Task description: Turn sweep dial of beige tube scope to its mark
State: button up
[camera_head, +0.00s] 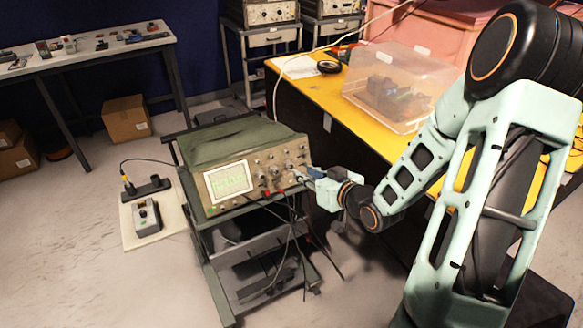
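The beige tube scope (222,205) sits on the top of a dark cart, with a green cover over its casing and a lit greenish screen (228,181) at the left of its front panel. Several knobs (270,172) and cable plugs fill the right half of the panel. My arm reaches in from the right, and my gripper (307,177) is at the panel's right end, close to the knobs there. I cannot tell whether it touches a knob or whether its fingers are open. The sweep dial and its mark are too small or hidden to make out.
Dark cables hang from the panel in front of the cart (217,282). A yellow table (322,91) with a clear plastic box (400,85) stands behind my arm. A small grey box with a knob (147,217) lies on a board left of the cart. Floor at front left is clear.

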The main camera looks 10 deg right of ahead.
aim_at(291, 167)
jog(key=x, duration=0.8)
jog(key=shift+c, duration=0.3)
jog(key=shift+s, duration=0.1)
grip_shut()
